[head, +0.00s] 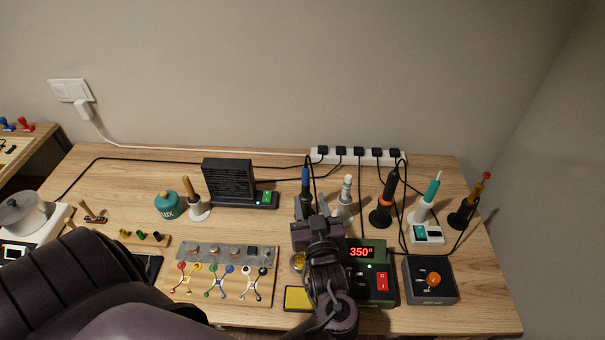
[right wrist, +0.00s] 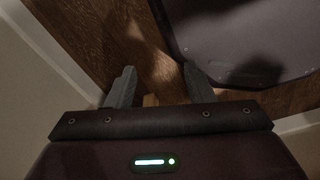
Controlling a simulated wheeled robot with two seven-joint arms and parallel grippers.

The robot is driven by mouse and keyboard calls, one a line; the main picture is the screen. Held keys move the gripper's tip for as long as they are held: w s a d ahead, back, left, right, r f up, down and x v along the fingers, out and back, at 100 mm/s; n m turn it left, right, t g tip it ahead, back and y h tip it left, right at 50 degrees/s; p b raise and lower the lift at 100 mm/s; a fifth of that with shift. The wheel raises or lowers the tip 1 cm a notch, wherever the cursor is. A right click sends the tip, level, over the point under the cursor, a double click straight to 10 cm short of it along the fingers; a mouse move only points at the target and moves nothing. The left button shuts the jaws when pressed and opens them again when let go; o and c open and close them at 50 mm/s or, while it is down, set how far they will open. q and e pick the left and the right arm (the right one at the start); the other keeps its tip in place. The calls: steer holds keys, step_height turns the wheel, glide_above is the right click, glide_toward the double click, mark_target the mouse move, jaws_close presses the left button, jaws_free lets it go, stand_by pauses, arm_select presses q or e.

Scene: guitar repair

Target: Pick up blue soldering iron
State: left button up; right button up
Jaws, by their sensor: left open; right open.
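The blue soldering iron (head: 306,178) stands upright toward the back middle of the workbench, with a black cord running up behind it. My left gripper (head: 310,208) is open right in front of it, pointing away from me at its lower part. The gripper hides the lower part and stand of the iron, so I cannot tell whether the fingers are around it or only near it. My right gripper (right wrist: 160,85) is open and empty in the right wrist view, above a dark wooden floor.
A white iron (head: 347,190) and a black-orange iron (head: 385,200) stand close right of the blue one. A black fan box (head: 229,182) stands to the left. A station reading 350° (head: 372,280) sits beside my left arm. A power strip (head: 358,157) lies behind.

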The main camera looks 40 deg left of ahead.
mark_target(307, 179)
arm_select(q)
steer(key=x, duration=0.3)
steer(key=shift+r+p, duration=0.2)
steer(key=shift+p, duration=0.1)
steer(key=shift+w+a+r, duration=0.1)
steer(key=shift+w+a, duration=0.1)
steer(key=p+x, duration=0.2)
steer(key=x, duration=0.2)
steer(key=shift+w+a+r, duration=0.15)
steer(key=shift+w, duration=0.25)
steer(key=shift+w+a, duration=0.1)
jaws_close()
